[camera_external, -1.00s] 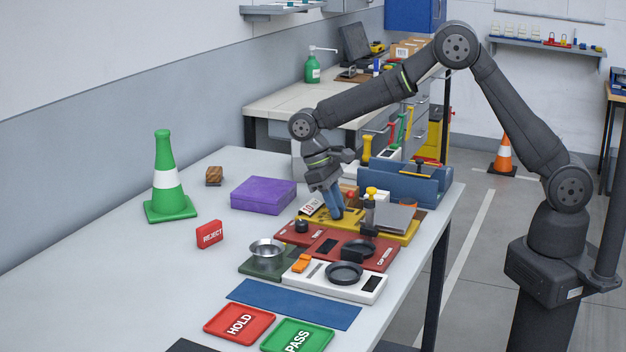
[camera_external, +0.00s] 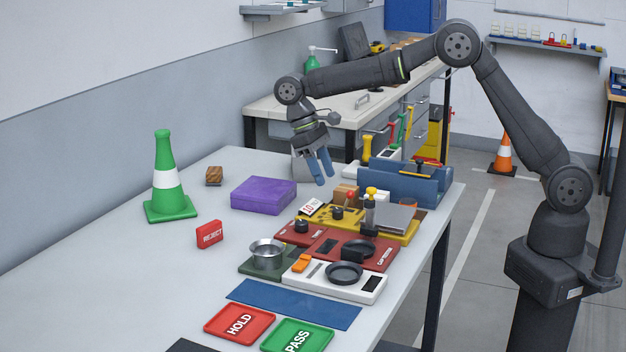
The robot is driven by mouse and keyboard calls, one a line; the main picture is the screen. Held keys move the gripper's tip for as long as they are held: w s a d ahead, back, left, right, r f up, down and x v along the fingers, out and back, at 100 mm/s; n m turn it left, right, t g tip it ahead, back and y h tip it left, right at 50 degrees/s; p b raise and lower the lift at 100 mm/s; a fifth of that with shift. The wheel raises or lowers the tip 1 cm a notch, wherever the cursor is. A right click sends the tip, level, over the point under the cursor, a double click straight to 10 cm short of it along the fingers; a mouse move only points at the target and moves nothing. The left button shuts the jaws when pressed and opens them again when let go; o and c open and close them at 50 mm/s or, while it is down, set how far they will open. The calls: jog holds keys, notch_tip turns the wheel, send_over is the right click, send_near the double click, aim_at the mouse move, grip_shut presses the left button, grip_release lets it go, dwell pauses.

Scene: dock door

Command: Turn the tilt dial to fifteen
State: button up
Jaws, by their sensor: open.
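The yellow fixture (camera_external: 402,238) stands on the table at the right, with a small dark dial (camera_external: 337,212) on its left part. I cannot read the dial's setting. A white card with a red number, seemingly 10 (camera_external: 309,208), stands at the fixture's left end. A red-tipped lever (camera_external: 351,196) rises behind the dial. My gripper (camera_external: 325,182) is open and empty, with its blue fingers pointing down in the air above and behind the fixture. It is apart from the dial.
A red unit (camera_external: 325,233) with a black knob (camera_external: 301,226) sits in front of the yellow fixture. A blue-grey holder (camera_external: 400,185) stands behind it. A purple box (camera_external: 263,195), a green cone (camera_external: 167,180) and a red REJECT block (camera_external: 209,234) lie to the left.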

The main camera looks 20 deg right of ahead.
aim_at(338, 209)
jog(key=v, duration=0.8)
jog(key=shift+w+r, duration=0.1)
jog(key=shift+r, duration=0.05)
jog(key=x, duration=1.7)
